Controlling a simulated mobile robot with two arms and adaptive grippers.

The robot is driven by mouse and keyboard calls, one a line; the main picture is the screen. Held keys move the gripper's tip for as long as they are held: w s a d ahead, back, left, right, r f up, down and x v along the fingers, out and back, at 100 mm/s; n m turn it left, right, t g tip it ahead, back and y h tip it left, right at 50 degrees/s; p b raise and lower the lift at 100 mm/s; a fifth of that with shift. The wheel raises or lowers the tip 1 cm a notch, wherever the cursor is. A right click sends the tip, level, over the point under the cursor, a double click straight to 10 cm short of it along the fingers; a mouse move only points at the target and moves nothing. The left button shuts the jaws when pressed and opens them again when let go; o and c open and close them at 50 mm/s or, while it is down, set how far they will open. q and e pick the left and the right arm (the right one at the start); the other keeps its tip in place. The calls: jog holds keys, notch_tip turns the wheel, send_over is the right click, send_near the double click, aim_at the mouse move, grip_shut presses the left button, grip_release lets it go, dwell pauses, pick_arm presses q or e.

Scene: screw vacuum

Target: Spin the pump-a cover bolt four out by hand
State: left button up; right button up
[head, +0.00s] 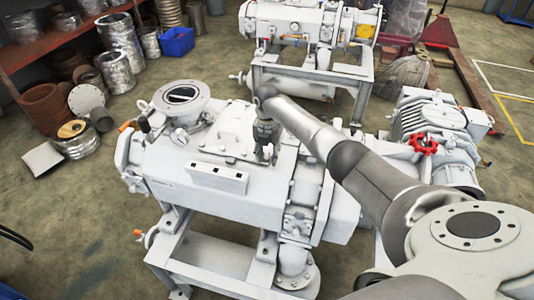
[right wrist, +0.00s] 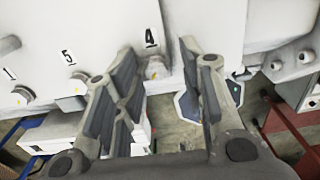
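The white pump (head: 225,170) stands in front of me on a frame in the head view. In the right wrist view its white cover (right wrist: 100,25) carries number labels, and bolt four (right wrist: 155,68) sits under the label 4. My right gripper (right wrist: 158,52) is open, its two fingers spread on either side of the bolt head. Whether the fingers touch it I cannot tell. In the head view my right gripper (head: 265,153) points down at the top of the pump, and the bolt is too small to make out there. My left gripper is not in view.
Bolt five (right wrist: 78,80) and bolt one (right wrist: 22,95) lie left of bolt four. A second white pump (head: 310,25) stands behind. A red handwheel (head: 423,145) is at the right. A blue bin (head: 177,41) and metal parts stand at the left. Floor is free at lower left.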

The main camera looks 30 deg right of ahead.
aim_at(267, 157)
jog(key=shift+w, duration=0.15)
jog(key=shift+r, duration=0.2)
notch_tip(267, 157, up, 12)
jog(key=shift+f, duration=0.2)
dwell(0.3)
